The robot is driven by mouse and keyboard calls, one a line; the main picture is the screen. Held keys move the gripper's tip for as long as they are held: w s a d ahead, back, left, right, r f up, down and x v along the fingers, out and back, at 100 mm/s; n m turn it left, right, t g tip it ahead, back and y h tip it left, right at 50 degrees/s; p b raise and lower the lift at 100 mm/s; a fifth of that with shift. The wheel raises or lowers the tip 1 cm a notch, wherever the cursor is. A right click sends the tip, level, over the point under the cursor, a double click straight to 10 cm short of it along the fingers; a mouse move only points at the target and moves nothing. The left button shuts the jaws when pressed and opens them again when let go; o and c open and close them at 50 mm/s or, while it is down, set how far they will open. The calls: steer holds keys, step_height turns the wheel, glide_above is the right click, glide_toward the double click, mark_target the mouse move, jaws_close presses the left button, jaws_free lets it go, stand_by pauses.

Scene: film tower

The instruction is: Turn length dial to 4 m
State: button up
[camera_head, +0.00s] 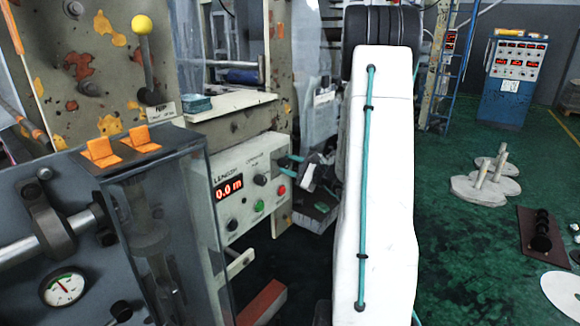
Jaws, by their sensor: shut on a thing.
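The cream control panel (215,170) is on the machine's front, left of centre. Its red display (229,188) under the LENGTH label reads 0.0 m. A black knob (260,180) is right of the display, below small print too blurred to read with certainty. Another black knob (232,225), a green button (259,206) and a red button (281,190) are lower down. My gripper (283,168) is at the panel's upper right, with teal fingers reaching to its face. The fingers are shut on a small knob-like part, mostly hidden. I cannot tell which dial it is.
My white arm blocks the view right of the panel. On the right, a blue cabinet (508,85) stands beyond open green floor with pale discs (485,188).

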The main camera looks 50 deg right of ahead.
stand_by(0.3)
steer(key=o, duration=1)
steer(key=shift+c, duration=0.2)
steer(key=s, duration=0.8)
steer(key=shift+d, duration=0.35)
steer(key=shift+f, duration=0.1)
